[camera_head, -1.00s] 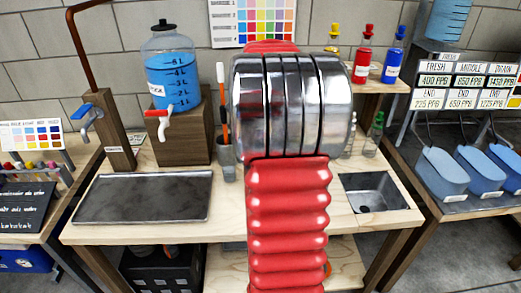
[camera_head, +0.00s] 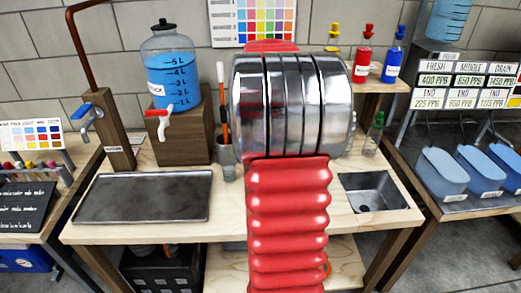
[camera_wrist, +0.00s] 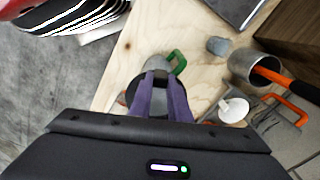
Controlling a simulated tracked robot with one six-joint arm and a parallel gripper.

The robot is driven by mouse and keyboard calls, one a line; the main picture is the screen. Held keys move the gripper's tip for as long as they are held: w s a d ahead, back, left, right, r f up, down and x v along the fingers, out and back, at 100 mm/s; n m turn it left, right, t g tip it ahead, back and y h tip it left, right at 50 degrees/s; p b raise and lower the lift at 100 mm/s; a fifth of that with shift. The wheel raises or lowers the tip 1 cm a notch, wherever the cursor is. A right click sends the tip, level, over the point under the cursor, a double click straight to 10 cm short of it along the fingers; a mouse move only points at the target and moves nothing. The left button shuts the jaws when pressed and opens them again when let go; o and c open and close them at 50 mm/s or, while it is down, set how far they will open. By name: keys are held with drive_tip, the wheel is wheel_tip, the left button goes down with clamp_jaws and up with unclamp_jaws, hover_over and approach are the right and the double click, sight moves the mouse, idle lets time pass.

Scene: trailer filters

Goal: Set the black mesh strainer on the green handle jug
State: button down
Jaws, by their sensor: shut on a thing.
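In the wrist view, my gripper (camera_wrist: 162,78) has its purple fingers shut on the black mesh strainer (camera_wrist: 139,88), a dark round shape at the fingertips, partly hidden by them. The green handle jug (camera_wrist: 177,62) stands on the light wood bench just beyond the fingertips. The strainer overlaps the near part of the jug in this view; I cannot tell whether they touch. In the head view my red and chrome arm hides the gripper, strainer and jug.
A metal cup (camera_wrist: 243,66) with an orange-handled tool, a small grey cylinder (camera_wrist: 218,46) and an orange handle (camera_wrist: 290,108) lie to the right. The bench holds a dark tray (camera_head: 140,197), a wooden block (camera_head: 180,135) under a water jar, and a sink (camera_head: 374,192).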

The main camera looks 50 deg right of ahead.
drive_tip(key=shift+f, duration=0.5)
drive_tip(key=c, duration=1.9)
unclamp_jaws()
drive_tip(key=shift+c, duration=0.2)
drive_tip(key=shift+r, duration=0.15)
wheel_tip(320, 180, up, 11)
idle(0.5)
